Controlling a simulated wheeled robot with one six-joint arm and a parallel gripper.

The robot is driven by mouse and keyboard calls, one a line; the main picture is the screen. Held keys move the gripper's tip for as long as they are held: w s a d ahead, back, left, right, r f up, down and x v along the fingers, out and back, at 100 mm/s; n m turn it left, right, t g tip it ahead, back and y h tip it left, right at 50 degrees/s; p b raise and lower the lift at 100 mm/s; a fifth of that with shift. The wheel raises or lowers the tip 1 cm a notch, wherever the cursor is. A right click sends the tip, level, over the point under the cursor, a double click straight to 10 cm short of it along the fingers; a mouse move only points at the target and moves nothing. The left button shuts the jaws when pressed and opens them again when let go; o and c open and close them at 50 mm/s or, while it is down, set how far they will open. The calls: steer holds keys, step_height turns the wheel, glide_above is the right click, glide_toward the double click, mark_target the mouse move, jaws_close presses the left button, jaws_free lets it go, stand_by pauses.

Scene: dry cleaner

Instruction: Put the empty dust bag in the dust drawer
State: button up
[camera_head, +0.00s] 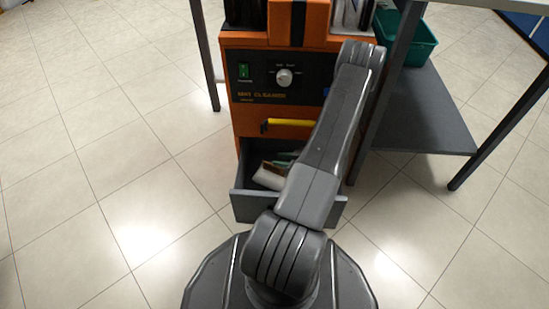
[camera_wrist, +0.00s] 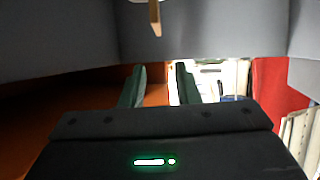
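The dust drawer (camera_head: 245,205) is pulled out at the bottom of the orange cleaning machine (camera_head: 312,130). Inside it lies a pale, soft-looking item (camera_head: 268,178) that may be the dust bag; my arm covers the drawer's right part. Greenish and brown pieces also show in the drawer, too small to make out. In the wrist view my gripper (camera_wrist: 160,86) has its two green fingers apart, with background showing between them and nothing visible held. In the head view my arm hides where the gripper ends. No bag can be made out in the wrist view.
A yellow handle (camera_head: 290,122) sits on the machine's front above the drawer. A table with a dark lower shelf (camera_head: 425,115) and a green bin (camera_head: 410,50) stands to the right. Tiled floor is clear at left. Grey surfaces (camera_wrist: 215,30) fill the wrist view's top.

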steer(key=shift+p+v, duration=0.3)
steer(key=shift+v, duration=1.3)
